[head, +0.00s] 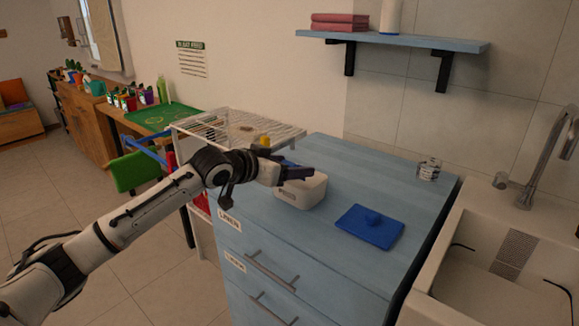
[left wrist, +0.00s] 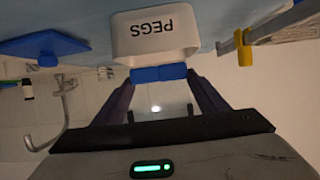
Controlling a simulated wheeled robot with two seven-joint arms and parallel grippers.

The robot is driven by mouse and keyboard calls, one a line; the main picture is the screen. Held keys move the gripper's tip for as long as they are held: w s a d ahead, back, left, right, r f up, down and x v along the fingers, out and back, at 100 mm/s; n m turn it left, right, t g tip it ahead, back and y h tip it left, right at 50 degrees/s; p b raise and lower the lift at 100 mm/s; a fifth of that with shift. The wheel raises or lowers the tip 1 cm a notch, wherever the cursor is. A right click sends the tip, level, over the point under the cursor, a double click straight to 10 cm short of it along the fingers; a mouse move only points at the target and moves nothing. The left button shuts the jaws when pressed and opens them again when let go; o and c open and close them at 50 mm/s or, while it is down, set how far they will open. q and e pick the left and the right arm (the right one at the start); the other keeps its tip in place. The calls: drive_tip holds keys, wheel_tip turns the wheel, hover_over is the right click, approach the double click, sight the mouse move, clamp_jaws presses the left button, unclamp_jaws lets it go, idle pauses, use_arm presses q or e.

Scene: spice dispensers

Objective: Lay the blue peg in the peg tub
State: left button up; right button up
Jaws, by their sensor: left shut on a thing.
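The white peg tub (head: 300,192) stands open on the blue counter, and its PEGS label shows in the left wrist view (left wrist: 155,38). My left gripper (head: 300,174) is over the tub in the head view. In the left wrist view its fingers (left wrist: 158,82) are shut on the blue peg (left wrist: 158,73), which lies crosswise between the fingertips, close to the labelled wall. I cannot tell whether the peg touches the tub. The gripper hides part of the tub's opening in the head view. My right gripper is not in view.
A yellow peg (head: 265,141) is at the edge of the wire rack (head: 225,128). A small jar (head: 428,170) stands near the sink (head: 500,270). Bare blue counter (head: 350,165) lies behind the tub.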

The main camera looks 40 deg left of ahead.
use_arm(q)
drive_tip(key=o, duration=1.2)
drive_tip(key=shift+b+v, duration=0.7)
drive_tip(key=shift+v, duration=4.45)
